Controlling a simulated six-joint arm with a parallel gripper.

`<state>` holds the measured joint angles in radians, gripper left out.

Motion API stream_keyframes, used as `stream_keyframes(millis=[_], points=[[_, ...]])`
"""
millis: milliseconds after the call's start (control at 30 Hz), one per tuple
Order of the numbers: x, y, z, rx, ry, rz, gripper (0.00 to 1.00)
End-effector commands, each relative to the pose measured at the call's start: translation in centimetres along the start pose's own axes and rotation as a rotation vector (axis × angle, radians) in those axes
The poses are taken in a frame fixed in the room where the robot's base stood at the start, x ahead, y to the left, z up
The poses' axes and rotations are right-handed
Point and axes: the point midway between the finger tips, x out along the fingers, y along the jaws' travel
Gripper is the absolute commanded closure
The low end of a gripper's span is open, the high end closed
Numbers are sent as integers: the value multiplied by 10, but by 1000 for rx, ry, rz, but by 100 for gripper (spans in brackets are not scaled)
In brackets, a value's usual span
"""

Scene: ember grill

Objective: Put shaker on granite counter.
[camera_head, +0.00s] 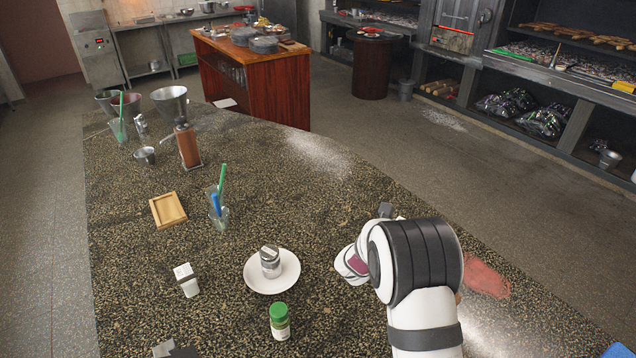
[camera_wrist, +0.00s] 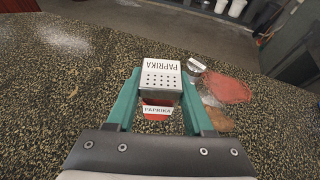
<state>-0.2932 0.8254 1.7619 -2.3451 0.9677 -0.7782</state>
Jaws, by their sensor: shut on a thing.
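The shaker (camera_wrist: 161,78) has a perforated metal top, a PAPRIKA label and a red lower part. My gripper (camera_wrist: 160,98) is shut on it, with a teal finger on each side, in the wrist view. The granite counter (camera_head: 250,195) is dark and speckled; it also fills much of the wrist view (camera_wrist: 50,110). Whether the shaker's base touches the counter cannot be told. In the head view my arm hides most of the gripper and the held shaker.
A metal shaker (camera_head: 270,262) stands on a white plate (camera_head: 288,284). A green-capped jar (camera_head: 279,322) and a white-labelled container (camera_head: 186,280) stand nearby. A wooden tray (camera_head: 167,210) lies farther left.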

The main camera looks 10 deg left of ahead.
Motion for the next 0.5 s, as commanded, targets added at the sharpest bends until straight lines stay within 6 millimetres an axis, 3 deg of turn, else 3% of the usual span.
stream_keyframes(millis=[100,200,500], points=[[26,9,20,-20,-2,51,100],[34,20,23,-29,-1,74,100],[45,106,-29,-30,1,78,100]])
